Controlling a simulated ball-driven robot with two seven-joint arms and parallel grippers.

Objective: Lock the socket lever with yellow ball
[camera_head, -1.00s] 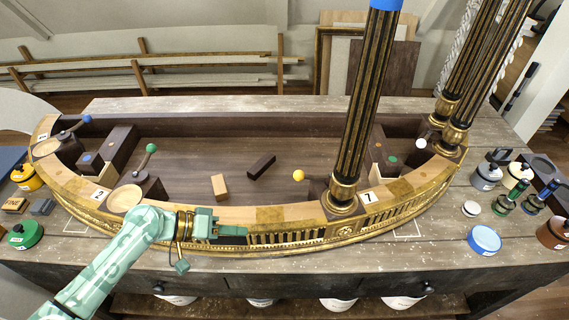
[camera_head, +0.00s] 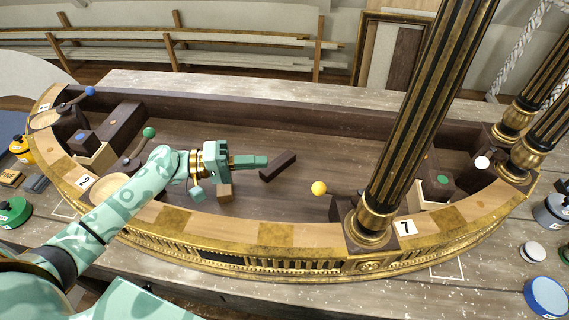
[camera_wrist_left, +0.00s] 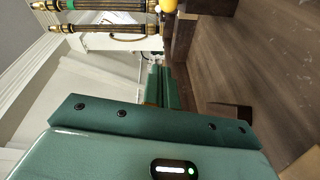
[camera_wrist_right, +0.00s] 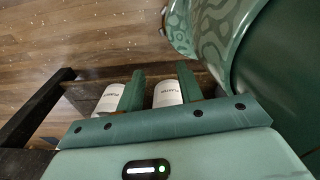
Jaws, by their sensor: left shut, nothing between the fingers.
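The yellow ball (camera_head: 319,188) tops the lever beside the black-and-gold column (camera_head: 425,100) near the label 7. Its arm runs right to a dark block (camera_head: 342,208) at the column's foot. The ball also shows at the top of the left wrist view (camera_wrist_left: 168,5). My left gripper (camera_head: 264,161) is shut and empty. It hovers over the console's inside, left of the yellow ball and apart from it, pointing right.
Levers with green (camera_head: 149,132), blue (camera_head: 90,91) and white (camera_head: 482,162) balls stand along the console. The curved gilt rim (camera_head: 290,235) borders the front.

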